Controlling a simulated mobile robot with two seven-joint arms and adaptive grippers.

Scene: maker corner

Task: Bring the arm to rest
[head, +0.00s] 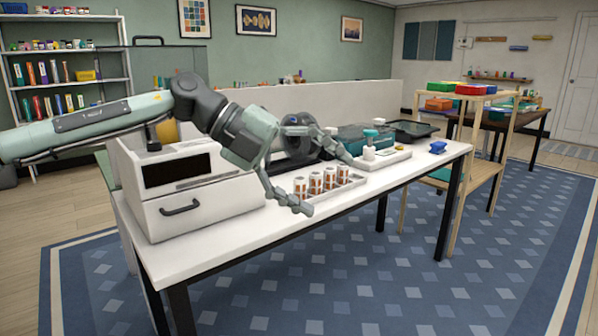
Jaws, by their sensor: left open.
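My left arm (92,124) comes in from the left and reaches over the white machine on the table. My left gripper (328,185) is open, with its two fingers spread wide and no object held between them. One finger points down to the front of a tray of orange-and-white bottles, and the other reaches behind them. The bottles (316,182) stand upright between the fingers as seen from here; I cannot tell whether a finger touches the tray. My right gripper is not in view.
The white machine (229,194) with a drawer stands at the table's left end. A white tray (398,157) with a pump bottle, a teal case (345,139) and a blue item (437,147) lie further right. The table's front strip (219,242) is clear. A wooden rack (456,189) stands beyond the right end.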

